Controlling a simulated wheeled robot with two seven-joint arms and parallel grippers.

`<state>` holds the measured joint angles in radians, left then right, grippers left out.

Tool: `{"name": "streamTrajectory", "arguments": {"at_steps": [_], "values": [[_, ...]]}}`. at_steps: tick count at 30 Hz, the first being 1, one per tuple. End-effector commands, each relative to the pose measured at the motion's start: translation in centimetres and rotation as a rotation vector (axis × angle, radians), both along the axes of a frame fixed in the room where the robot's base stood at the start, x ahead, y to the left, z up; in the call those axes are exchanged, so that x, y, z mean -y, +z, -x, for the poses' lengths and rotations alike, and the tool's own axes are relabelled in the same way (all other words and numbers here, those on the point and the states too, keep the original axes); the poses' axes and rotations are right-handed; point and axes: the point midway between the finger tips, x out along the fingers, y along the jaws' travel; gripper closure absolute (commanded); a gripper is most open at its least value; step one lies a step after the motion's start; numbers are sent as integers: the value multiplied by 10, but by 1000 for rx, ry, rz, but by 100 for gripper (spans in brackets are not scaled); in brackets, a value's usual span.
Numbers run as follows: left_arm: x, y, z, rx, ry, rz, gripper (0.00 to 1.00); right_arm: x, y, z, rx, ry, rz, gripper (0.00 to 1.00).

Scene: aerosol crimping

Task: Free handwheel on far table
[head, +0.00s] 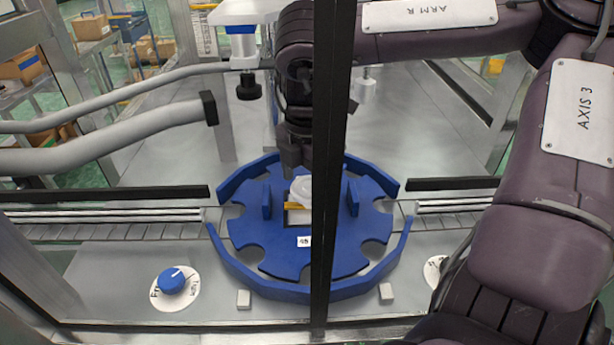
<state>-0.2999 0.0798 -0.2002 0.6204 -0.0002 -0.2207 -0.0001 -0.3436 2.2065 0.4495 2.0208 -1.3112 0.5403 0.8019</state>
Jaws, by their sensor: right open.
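A blue knob (172,281) sits on a white round dial at the front left; its lettering seems to read "Free" and "Turn". A white mark on the knob points up and right. A blue round table (285,250) with notches around its rim stands in the middle. My right gripper (293,165) points down above the back of this table, over a small white round piece (301,188); I cannot tell whether they touch. It is open, and a black post hides part of it. My left gripper is not in view.
A black upright post (330,200) crosses the middle in front of the blue table. Grey tubes (110,135) come in from the left. A second dial (434,270) at the right is partly hidden by my arm. A black nozzle-like part (249,88) hangs at the back.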

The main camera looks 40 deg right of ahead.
Motion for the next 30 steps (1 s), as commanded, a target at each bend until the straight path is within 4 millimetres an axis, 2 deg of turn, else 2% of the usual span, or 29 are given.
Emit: {"name": "streamTrajectory", "arguments": {"at_steps": [1, 11, 20, 30], "values": [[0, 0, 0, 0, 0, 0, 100, 0, 0, 0, 0, 0, 0, 11], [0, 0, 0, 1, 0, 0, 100, 0, 0, 0, 0, 0, 0, 54], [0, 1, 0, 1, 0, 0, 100, 0, 1, 0, 2, 36, 0, 55], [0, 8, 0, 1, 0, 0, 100, 0, 2, 1, 2, 250, 2, 55]]}}
